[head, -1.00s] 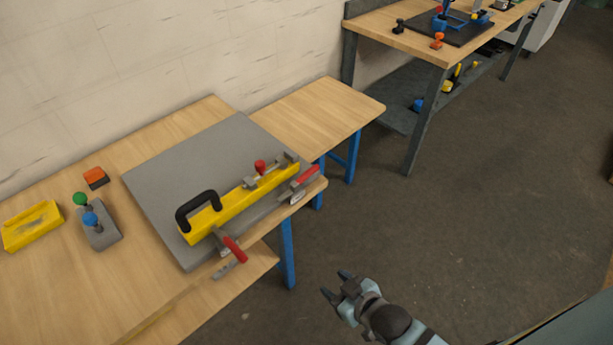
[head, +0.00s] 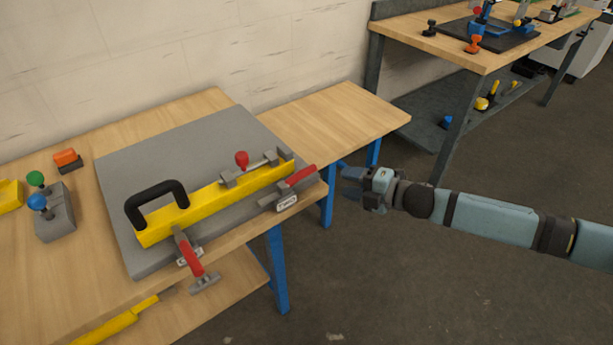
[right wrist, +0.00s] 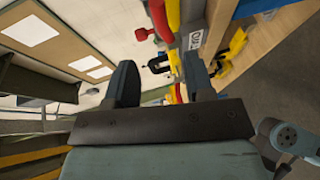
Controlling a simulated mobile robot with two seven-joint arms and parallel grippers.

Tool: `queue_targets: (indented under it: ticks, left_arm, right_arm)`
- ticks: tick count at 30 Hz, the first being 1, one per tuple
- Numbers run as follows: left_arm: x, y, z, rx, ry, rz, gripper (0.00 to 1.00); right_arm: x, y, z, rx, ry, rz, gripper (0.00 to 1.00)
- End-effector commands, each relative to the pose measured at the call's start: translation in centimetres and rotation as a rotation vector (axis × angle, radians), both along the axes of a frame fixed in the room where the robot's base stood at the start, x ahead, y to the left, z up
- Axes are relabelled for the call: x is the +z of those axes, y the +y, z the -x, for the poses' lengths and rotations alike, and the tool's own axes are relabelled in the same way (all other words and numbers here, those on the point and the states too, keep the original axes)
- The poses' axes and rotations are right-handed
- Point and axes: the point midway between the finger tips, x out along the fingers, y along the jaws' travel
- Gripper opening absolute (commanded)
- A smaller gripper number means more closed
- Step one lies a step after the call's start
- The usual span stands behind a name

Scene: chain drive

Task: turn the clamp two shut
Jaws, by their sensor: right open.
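Two red-handled clamps sit along the front of a grey plate (head: 130,180) with a yellow bar (head: 215,203) on it. The near clamp (head: 190,255) has its handle pointing down toward the table's front edge. The right clamp (head: 293,186) has its handle angled up to the right, with a white label below it. I cannot tell which is clamp two. My right gripper (head: 350,183) is open and empty, just right of the right clamp and apart from it. In the right wrist view a red handle (right wrist: 158,20) and a white label show beyond the open fingers. My left gripper is out of view.
A red-knobbed latch (head: 242,160) and a black handle (head: 157,200) stand on the bar. A control box (head: 55,215) with green and blue knobs is at left. A second bench (head: 480,50) stands at the back right. The floor beneath my right arm is clear.

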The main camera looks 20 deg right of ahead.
Motion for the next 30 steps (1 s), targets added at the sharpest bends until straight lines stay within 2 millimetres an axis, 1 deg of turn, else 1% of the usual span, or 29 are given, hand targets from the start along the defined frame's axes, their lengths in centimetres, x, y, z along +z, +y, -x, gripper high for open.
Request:
queue_targets:
  ticks: [1,9,15,18,21,30]
  left_arm:
    - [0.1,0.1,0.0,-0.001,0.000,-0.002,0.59]
    - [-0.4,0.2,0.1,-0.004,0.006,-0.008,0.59]
    - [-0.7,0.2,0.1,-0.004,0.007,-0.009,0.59]
    - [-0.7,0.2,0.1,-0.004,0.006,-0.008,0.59]
    - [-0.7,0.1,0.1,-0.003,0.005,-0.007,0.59]
    - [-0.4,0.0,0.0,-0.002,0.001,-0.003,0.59]
  right_arm:
    - [0.1,0.8,-0.8,0.001,-0.002,-0.002,0.48]
    - [-1.0,4.7,-4.9,0.000,-0.001,-0.004,0.48]
    - [-1.8,7.0,-7.4,-0.001,0.002,-0.004,0.48]
    - [-2.0,7.7,-8.2,-0.002,0.001,-0.003,0.48]
    - [-2.2,8.1,-8.6,0.000,0.003,-0.001,0.48]
    - [-2.2,8.2,-8.8,0.000,0.003,-0.001,0.48]
